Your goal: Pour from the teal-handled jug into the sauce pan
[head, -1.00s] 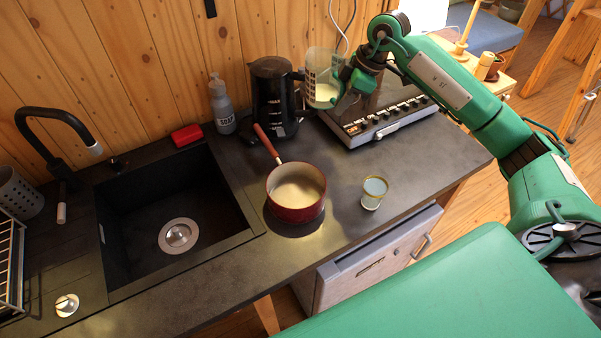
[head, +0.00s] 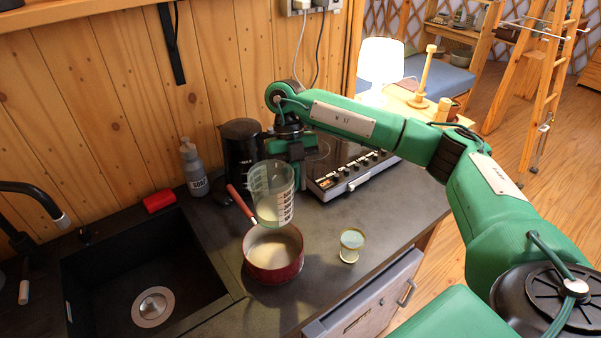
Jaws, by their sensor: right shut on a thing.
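The clear jug (head: 272,190) has printed markings and a little pale content low inside. It hangs in the air over the back part of the sauce pan, close to upright; a slight tilt is hard to judge. My right gripper (head: 293,160) is shut on the jug's handle side, and the teal handle is mostly hidden by the green gripper. The red sauce pan (head: 272,273) stands on the dark counter, its red handle pointing back and left. Its inside looks pale, partly hidden behind the jug. No stream shows between them. My left gripper is not in view.
A small glass (head: 351,245) stands right of the pan. A black kettle (head: 240,150) and a grey soap bottle (head: 194,168) stand behind. A hob (head: 345,175) is at the back right. The sink (head: 140,270) lies left, with a red sponge (head: 159,200) behind it.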

